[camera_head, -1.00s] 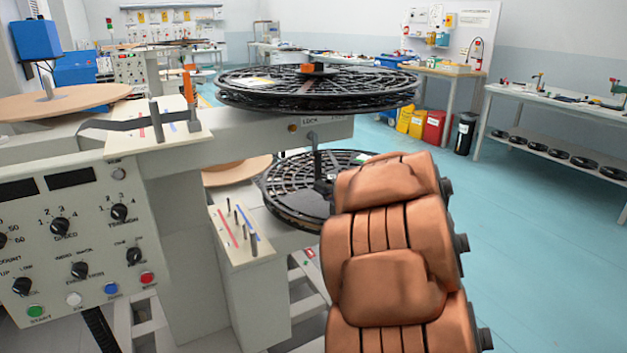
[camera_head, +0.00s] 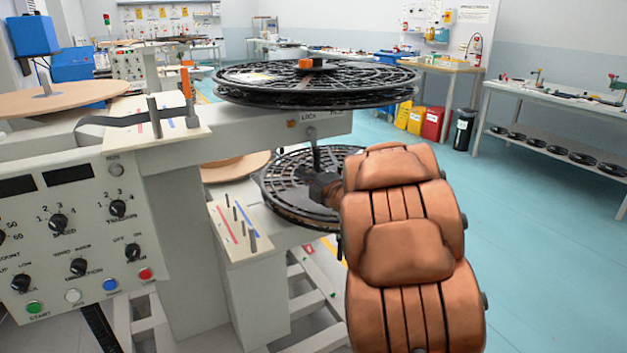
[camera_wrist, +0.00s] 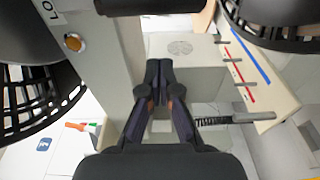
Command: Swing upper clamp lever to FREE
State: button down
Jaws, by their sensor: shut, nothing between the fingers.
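The upper clamp lever (camera_head: 316,156) is a thin dark bar hanging almost straight down from a round pivot on the pale upper arm of the rewind station, under the LOCK label (camera_head: 308,117). The second label to its right is too small to read fully. My gripper (camera_head: 316,178) is low beside the lever's lower end, in front of the lower reel; whether they touch cannot be told. In the wrist view my gripper (camera_wrist: 158,68) has its fingers together and empty. A dark block (camera_wrist: 150,6) crosses the top edge there; it may be the lever's handle.
The upper black reel (camera_head: 315,84) with its orange knob overhangs the pale arm. The lower black reel (camera_head: 285,185) is close behind my gripper. A pale plate with several pegs (camera_head: 240,232) stands left. An orange button (camera_head: 291,124) is beside LOCK. Open floor lies right.

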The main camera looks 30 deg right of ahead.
aim_at(317, 163)
jog(key=d, duration=0.1)
jog(key=w+d, duration=0.1)
jog(key=d, duration=0.1)
jog(key=shift+w+d+r, duration=0.1)
jog(key=shift+w+d, duration=0.25)
jog(key=shift+d, duration=0.05)
